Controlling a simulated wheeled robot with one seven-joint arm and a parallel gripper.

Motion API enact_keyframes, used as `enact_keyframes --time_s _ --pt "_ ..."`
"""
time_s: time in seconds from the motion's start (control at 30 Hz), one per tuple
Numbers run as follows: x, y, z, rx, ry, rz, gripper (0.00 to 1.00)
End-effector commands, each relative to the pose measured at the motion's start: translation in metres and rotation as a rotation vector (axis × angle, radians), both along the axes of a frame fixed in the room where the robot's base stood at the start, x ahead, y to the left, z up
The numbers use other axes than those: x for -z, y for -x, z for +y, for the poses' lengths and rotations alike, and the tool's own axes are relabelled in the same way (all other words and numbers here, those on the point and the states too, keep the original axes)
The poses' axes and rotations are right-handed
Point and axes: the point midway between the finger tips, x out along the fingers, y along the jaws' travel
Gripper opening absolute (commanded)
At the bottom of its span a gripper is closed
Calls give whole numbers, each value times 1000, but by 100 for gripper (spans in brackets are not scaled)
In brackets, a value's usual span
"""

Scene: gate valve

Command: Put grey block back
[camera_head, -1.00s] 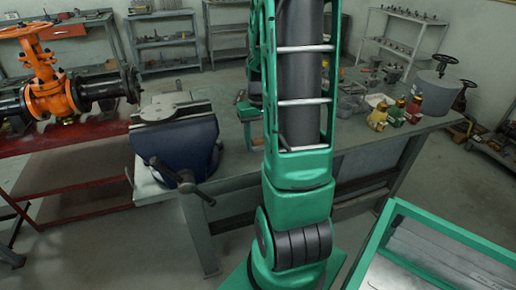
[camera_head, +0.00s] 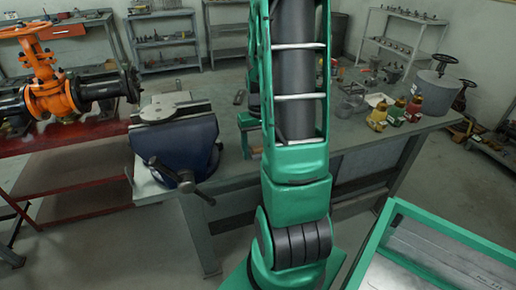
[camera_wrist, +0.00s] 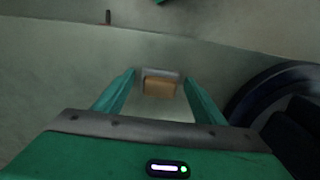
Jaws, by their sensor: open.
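In the wrist view, a small block (camera_wrist: 160,87) with a brown-orange face and a grey edge lies on the grey bench top. It appears between the two green fingers of my gripper (camera_wrist: 158,84), which are spread apart with gaps on both sides. I cannot tell whether the fingertips are down at its height. In the head view my gripper (camera_head: 248,135) is over the bench just right of the vise, largely hidden behind my arm, with a small brownish patch below it. Whether this block is the grey block is unclear.
The dark blue vise (camera_head: 178,140) stands close left of my gripper; its round dark base (camera_wrist: 265,95) shows at right in the wrist view. Yellow and red fittings (camera_head: 390,112) and a grey drum (camera_head: 436,92) stand at the bench's right end. A small dark item (camera_head: 239,97) lies behind.

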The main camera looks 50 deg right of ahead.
Motion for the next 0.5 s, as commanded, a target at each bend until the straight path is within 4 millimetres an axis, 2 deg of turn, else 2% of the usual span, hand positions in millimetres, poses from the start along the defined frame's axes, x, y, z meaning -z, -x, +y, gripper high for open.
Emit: enact_keyframes --time_s 0.13,0.27,0.5 --pt "-3 0 0 -1 1 -1 65" --pt "-17 -1 0 -1 2 -3 65" --pt "-65 -1 -1 0 3 -5 65"
